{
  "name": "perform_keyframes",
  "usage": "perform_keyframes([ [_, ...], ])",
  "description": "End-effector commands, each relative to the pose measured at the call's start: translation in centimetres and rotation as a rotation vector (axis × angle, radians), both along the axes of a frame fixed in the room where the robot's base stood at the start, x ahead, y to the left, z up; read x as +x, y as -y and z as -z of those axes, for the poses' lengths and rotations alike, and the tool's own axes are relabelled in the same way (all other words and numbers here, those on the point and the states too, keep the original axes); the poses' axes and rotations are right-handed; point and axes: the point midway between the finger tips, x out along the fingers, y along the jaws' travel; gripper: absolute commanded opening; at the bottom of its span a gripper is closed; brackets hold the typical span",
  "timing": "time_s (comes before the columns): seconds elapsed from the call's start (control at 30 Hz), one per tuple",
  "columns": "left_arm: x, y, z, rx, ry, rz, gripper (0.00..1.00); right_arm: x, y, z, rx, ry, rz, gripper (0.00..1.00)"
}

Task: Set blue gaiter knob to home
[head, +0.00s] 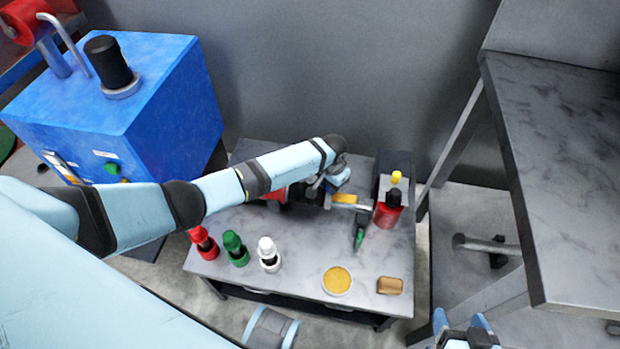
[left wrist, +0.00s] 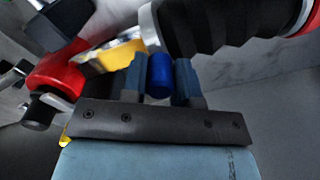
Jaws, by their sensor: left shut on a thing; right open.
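The blue gaiter knob (left wrist: 159,76) shows in the left wrist view as a blue cylinder at the end of a ribbed black gaiter (left wrist: 220,25). The gaiter comes in from the upper right and leans sideways in that view. My left gripper (left wrist: 158,82) is shut on the blue knob, one finger on each side. In the head view my left gripper (head: 328,188) is over the back of the small grey table; I cannot make out the blue knob behind my arm. My right gripper (head: 465,328) is open and empty at the lower right, off the table.
A yellow disc (head: 337,280) and tan block (head: 390,286) lie at the front. A red-and-black device (head: 387,212) stands at the right. A blue cabinet (head: 150,90) is left.

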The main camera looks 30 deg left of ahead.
Motion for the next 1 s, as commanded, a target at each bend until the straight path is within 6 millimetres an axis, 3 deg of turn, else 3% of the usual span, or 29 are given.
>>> perform_keyframes([
  [0.1,0.7,3.1,-0.1,-0.004,-0.001,0.002,0.0,-0.1,0.0,0.5,-0.004,-0.011,0.001,0.7],
  [0.33,1.6,6.4,0.1,-0.003,-0.001,0.001,0.0,-0.1,0.0,0.6,-0.004,-0.012,0.002,0.7],
  [0.83,1.9,7.3,0.1,-0.001,0.001,0.0,0.0,-0.1,-0.1,0.3,-0.001,-0.008,0.001,0.7],
  [0.87,1.9,7.3,0.1,-0.001,0.001,0.001,0.34,-0.1,-0.1,0.3,-0.001,-0.008,0.001,0.7],
  [0.93,1.8,7.3,0.1,-0.001,0.0,0.0,0.5,-0.1,-0.1,0.3,-0.001,-0.008,0.001,0.7],
  [1.0,1.9,7.3,0.1,-0.001,0.0,0.0,0.53,-0.1,-0.1,0.3,-0.001,-0.008,0.001,0.7],
])
